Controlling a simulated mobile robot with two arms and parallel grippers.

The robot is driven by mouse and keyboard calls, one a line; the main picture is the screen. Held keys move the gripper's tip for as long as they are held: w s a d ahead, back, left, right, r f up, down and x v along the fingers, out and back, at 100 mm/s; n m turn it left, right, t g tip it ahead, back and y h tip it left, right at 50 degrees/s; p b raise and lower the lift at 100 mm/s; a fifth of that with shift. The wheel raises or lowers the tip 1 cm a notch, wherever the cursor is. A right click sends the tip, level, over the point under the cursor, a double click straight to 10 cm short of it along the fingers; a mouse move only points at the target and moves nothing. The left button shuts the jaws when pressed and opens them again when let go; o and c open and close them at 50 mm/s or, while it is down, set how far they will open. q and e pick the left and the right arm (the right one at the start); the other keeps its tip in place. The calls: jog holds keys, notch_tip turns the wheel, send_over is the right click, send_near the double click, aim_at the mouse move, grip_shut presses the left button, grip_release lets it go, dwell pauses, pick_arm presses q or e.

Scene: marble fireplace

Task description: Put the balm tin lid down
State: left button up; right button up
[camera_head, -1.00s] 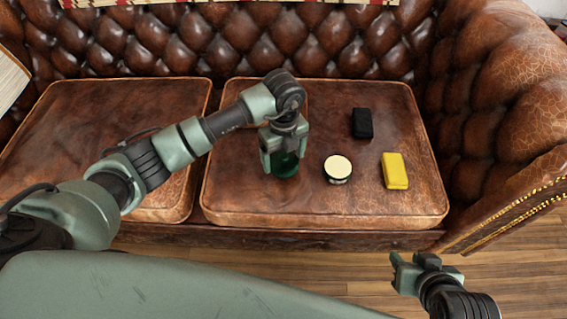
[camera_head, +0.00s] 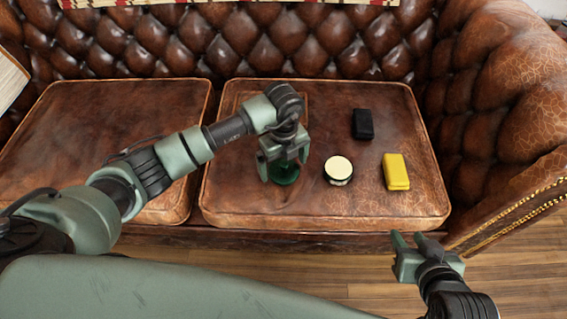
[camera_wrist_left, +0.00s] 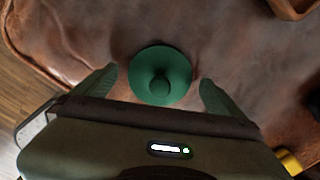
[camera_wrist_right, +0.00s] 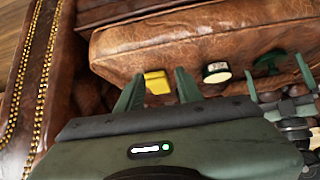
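The green balm tin lid (camera_head: 285,176), round with a knob on top, lies on the right seat cushion of the brown leather sofa. It also shows in the left wrist view (camera_wrist_left: 161,78), knob towards the camera. My left gripper (camera_head: 284,168) is above it with its fingers spread apart, and a gap shows between each finger and the lid. The open balm tin (camera_head: 338,170), dark-sided with cream contents, stands just right of the lid. My right gripper (camera_head: 407,242) is open and empty in front of the sofa's front edge.
A yellow block (camera_head: 395,171) and a black block (camera_head: 362,124) lie on the same cushion (camera_head: 237,205), right of the tin. The sofa's padded arm (camera_head: 505,110) bounds the right side. The left cushion (camera_head: 110,115) is largely bare.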

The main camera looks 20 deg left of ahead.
aim_at(284, 163)
pick_arm(q)
notch_tip(284, 163, up, 8)
jog(key=shift+f+p, duration=0.15)
jog(key=shift+p, duration=1.05)
jog(key=shift+r+p, duration=0.45)
jog(key=shift+r, duration=1.85)
pick_arm(e)
jog(key=s+d+f+g, duration=0.1)
jog(key=s+g, duration=0.1)
jog(key=s, duration=0.3)
jog(key=s+d+f+g+h, duration=0.1)
jog(key=s+d+g, duration=0.1)
jog(key=s, duration=0.3)
jog(key=shift+d+f+g, duration=0.15)
jog(key=shift+f+g, duration=0.25)
jog(key=shift+g, duration=0.3)
